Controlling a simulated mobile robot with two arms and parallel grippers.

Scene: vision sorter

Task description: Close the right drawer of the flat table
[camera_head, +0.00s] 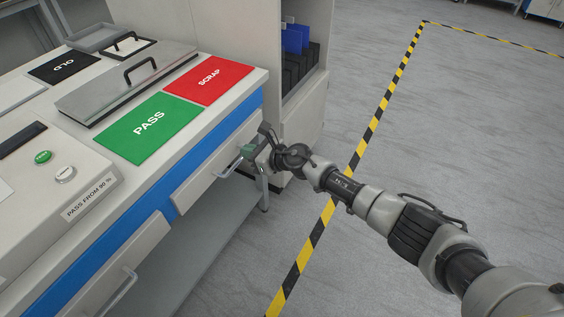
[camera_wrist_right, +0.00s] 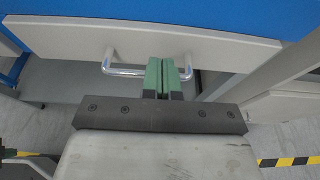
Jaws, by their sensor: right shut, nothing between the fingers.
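The flat table (camera_head: 258,78) has a blue band under its top. Its right drawer (camera_head: 190,190) has a pale front with a silver bar handle (camera_head: 226,169). My right gripper (camera_head: 249,151) is at this handle, at the end of the arm coming from the lower right. In the right wrist view, the drawer front (camera_wrist_right: 225,47) spans the upper part. The green fingers (camera_wrist_right: 168,76) are together and empty, over the middle of the handle (camera_wrist_right: 122,72), part of which they hide. I cannot tell whether they touch it, or whether the drawer is fully flush.
A left drawer (camera_head: 105,285) with its own handle is at the lower left. A pale cabinet (camera_head: 305,118) with dark and blue folders stands just beyond the right drawer. Green PASS (camera_head: 150,128) and red SCRAP (camera_head: 208,80) mats lie on top. The floor at right is clear.

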